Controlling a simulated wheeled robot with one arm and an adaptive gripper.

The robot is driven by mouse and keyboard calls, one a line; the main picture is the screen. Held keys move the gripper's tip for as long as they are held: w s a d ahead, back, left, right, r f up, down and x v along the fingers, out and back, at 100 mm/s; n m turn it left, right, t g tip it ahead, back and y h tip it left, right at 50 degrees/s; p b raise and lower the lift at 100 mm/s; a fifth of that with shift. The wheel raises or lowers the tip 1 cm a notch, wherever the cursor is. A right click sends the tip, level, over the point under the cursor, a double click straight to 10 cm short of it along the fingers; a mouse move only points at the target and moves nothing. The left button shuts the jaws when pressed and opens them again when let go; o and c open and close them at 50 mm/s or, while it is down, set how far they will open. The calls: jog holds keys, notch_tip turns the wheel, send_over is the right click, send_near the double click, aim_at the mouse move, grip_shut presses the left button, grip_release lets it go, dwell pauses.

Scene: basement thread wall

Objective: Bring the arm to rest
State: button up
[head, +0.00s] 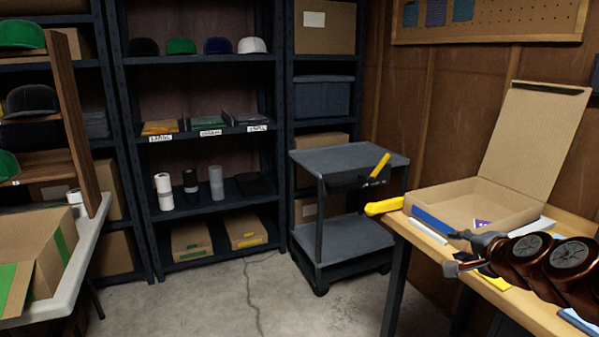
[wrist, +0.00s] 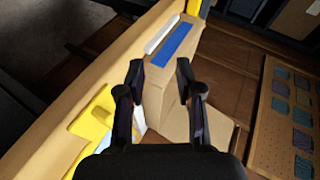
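My arm reaches in from the right edge of the head view, low over the wooden workbench (head: 553,322). My gripper (head: 452,267) is at its left end, in front of an open cardboard box (head: 470,206). In the wrist view my gripper (wrist: 160,75) has its two dark fingers apart, with nothing held between them. The box (wrist: 155,92) shows beyond and between the fingers, with a blue strip (wrist: 174,44) along its edge. I cannot tell how far the fingertips are from the box.
A grey cart (head: 345,156) with a yellow-handled tool stands left of the bench. Dark shelves (head: 205,133) with caps, folded goods and rolls line the back. A white table (head: 88,235) with a cardboard box is at left. Concrete floor (head: 255,300) is open between.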

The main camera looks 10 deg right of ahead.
jog(key=s+a+f+n+g+y, duration=0.2)
jog(key=s+a+f+n+g, duration=0.3)
jog(key=a, duration=0.5)
jog(key=s+a+f+n+g+y, duration=0.25)
jog(key=s+a+f+n, duration=0.3)
jog(key=a, duration=0.45)
jog(key=s+a+f+n+g+h, duration=0.1)
jog(key=s+f+n+g+h, duration=0.2)
jog(key=s, duration=0.7)
jog(key=s+a+f+n+g+h, duration=0.15)
jog(key=s+g, duration=0.35)
jog(key=s, duration=0.5)
notch_tip(320, 180, up, 26)
jog(key=s+p, duration=0.1)
jog(key=p, duration=2.3)
jog(key=shift+n+t+y+p, duration=0.3)
jog(key=shift+n+t+p, duration=0.05)
jog(key=shift+n+t, duration=0.1)
jog(key=shift+d, duration=0.1)
jog(key=shift+w+f, duration=0.1)
jog(key=shift+w, duration=0.1)
jog(key=shift+d, duration=0.1)
